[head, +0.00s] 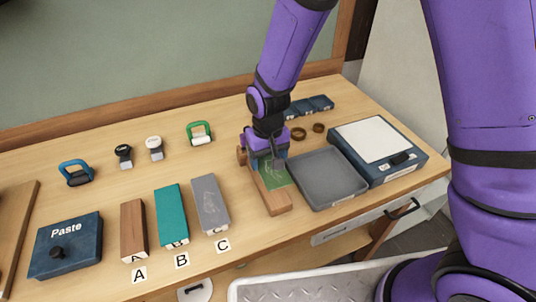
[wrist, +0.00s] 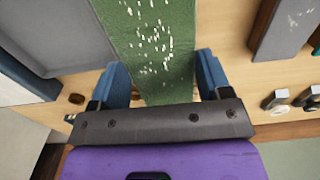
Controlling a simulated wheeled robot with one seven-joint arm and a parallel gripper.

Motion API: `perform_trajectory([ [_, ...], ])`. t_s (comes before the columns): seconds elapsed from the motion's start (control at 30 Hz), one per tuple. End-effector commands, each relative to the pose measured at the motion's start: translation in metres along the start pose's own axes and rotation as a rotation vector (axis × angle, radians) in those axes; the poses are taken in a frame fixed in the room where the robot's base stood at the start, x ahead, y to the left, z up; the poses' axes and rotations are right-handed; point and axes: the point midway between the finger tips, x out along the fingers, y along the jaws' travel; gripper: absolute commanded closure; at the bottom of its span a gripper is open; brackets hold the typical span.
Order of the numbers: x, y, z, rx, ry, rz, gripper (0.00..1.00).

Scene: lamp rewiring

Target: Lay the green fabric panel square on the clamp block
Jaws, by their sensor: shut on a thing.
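The green fabric panel (head: 275,179), flecked with white, is at the wooden clamp block (head: 278,204). My gripper (head: 268,162) is over the block's far part, shut on the panel. In the wrist view, the panel (wrist: 150,40) runs between the two blue fingers of my gripper (wrist: 160,72) and out through the top of the picture. The near end of the block shows bare wood. The panel hides the block in the wrist view. I cannot tell whether the panel touches the block or hangs just above it.
A grey tray (head: 328,180) stands close to the right of the block, with a blue case (head: 378,152) beyond it. A grey block (head: 210,205), a teal block (head: 172,217) and a brown block (head: 133,231) lie to the left. A green-handled tool (head: 200,133) stands behind.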

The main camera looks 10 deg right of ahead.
Motion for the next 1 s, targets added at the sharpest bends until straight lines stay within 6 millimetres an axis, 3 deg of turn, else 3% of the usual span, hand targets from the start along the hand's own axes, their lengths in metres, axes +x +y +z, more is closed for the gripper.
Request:
perform_trajectory([
  [0.6, 0.049, 0.001, 0.000, 0.001, -0.003, 0.001, 0.52],
  [1.0, 0.054, 0.001, 0.000, 0.001, 0.000, 0.000, 0.52],
])
